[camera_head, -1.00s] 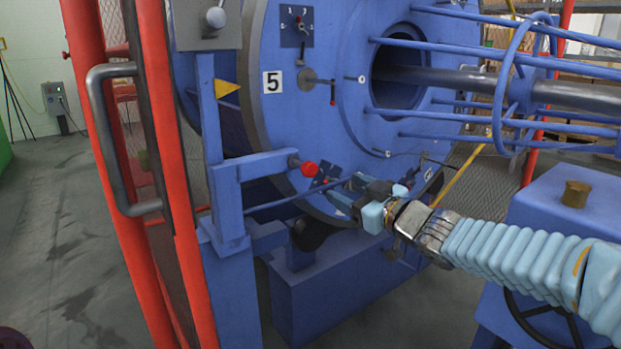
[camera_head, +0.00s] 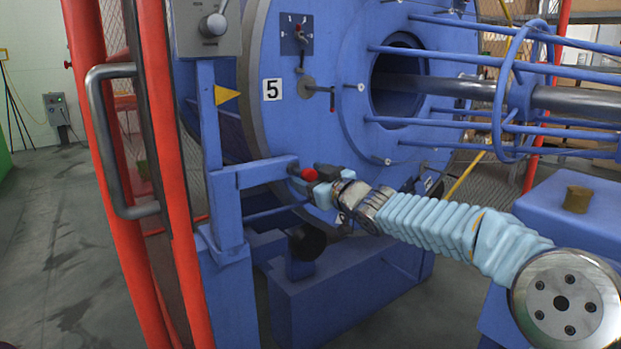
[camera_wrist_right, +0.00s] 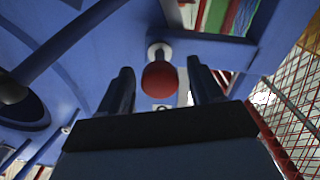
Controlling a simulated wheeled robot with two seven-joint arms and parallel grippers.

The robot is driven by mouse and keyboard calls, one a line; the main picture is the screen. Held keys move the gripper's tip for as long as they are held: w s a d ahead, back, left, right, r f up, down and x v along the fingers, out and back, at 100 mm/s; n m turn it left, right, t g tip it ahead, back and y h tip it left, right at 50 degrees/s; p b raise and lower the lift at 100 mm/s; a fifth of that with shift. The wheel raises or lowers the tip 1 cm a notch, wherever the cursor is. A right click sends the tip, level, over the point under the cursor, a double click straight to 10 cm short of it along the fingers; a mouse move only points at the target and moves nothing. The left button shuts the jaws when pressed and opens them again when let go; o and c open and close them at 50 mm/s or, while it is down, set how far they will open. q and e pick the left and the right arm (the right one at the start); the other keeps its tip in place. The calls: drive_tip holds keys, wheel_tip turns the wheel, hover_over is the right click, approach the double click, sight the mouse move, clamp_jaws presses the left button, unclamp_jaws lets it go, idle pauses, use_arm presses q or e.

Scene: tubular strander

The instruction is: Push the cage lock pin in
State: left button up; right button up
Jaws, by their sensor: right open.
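The cage lock pin shows as a red ball knob (camera_head: 310,174) on the blue bracket arm (camera_head: 262,170) beside the large blue cage disc (camera_head: 335,60). In the right wrist view the red knob (camera_wrist_right: 160,78) sits on a short metal stem (camera_wrist_right: 160,52), between and just beyond my fingers. My right gripper (camera_head: 300,180) is at the knob, and it also shows in the right wrist view (camera_wrist_right: 162,84) with its two dark fingers apart and nothing between them gripped. Whether a finger touches the knob cannot be told. My left gripper is not in view.
A red guard frame with a grey handle (camera_head: 97,140) stands on the left. A blue box with a brass cap (camera_head: 577,199) is at the right, near my right arm. Blue cage rods (camera_head: 470,50) extend to the right. Grey floor (camera_head: 60,230) is clear at far left.

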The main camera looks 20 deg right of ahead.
sight(302, 172)
clamp_jaws()
drive_tip(key=shift+p+x, duration=0.6)
drive_tip(key=shift+x, duration=1)
drive_tip(key=shift+r, duration=0.1)
unclamp_jaws()
drive_tip(key=shift+w, duration=0.1)
